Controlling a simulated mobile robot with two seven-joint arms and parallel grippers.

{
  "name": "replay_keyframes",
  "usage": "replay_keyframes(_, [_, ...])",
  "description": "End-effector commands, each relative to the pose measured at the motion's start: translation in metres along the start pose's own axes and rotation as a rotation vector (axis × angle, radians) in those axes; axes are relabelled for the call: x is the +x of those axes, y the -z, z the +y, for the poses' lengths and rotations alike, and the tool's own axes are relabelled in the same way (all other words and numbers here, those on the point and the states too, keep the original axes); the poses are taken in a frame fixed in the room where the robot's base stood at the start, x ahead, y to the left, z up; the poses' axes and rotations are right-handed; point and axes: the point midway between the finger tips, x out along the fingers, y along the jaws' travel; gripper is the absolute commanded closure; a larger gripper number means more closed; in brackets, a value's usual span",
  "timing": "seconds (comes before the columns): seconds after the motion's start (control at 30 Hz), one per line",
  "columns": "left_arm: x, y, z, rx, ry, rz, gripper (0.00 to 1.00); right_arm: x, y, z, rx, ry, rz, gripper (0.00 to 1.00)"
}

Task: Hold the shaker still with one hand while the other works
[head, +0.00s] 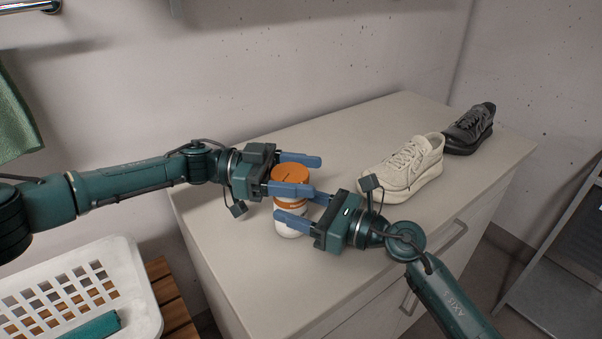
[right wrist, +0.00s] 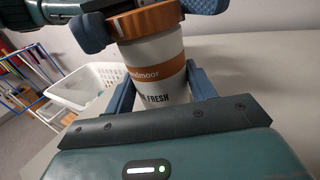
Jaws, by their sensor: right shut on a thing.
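The shaker (head: 290,227) is a white container with an orange band and an orange lid (head: 291,175); it stands upright near the cabinet top's left end. My right gripper (head: 306,209) is shut on its white body, one finger on each side. In the right wrist view the shaker (right wrist: 156,75) fills the space between those fingers, its print partly visible. My left gripper (head: 296,175) is at lid height, its blue fingers on either side of the lid. They look close to the lid, but I cannot tell whether they press on it.
A cream shoe (head: 402,168) and a black shoe (head: 469,129) stand on the cabinet top (head: 370,112) to the right. A white basket (head: 135,283) is at lower left beside a wooden slatted surface (head: 166,292). The cabinet top behind the grippers is clear.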

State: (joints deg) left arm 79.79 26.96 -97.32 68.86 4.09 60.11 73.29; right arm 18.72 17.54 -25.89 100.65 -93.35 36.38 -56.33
Motion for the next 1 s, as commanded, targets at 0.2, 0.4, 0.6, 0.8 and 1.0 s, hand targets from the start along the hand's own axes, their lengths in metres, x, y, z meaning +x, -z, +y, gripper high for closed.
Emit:
replay_keyframes(0.2, [0.000, 0.000, 0.000, -0.001, 0.000, 0.000, 0.20, 0.000, 0.001, -0.001, 0.001, 0.002, 0.001, 0.70])
replay_keyframes(0.4, [-0.001, 0.000, 0.000, -0.001, 0.000, 0.000, 0.20, 0.000, 0.001, -0.001, 0.001, 0.004, 0.001, 0.70])
replay_keyframes(0.6, [-0.018, -0.001, 0.000, -0.002, 0.003, 0.000, 0.20, -0.001, 0.001, -0.002, 0.000, 0.005, 0.001, 0.70])
replay_keyframes(0.8, [-0.061, -0.001, -0.001, -0.002, 0.005, 0.001, 0.20, -0.001, 0.001, -0.002, 0.000, 0.005, 0.001, 0.70])
replay_keyframes(1.0, [-0.099, 0.000, 0.000, -0.002, 0.004, 0.000, 0.20, -0.001, 0.001, -0.002, 0.000, 0.005, 0.001, 0.70])
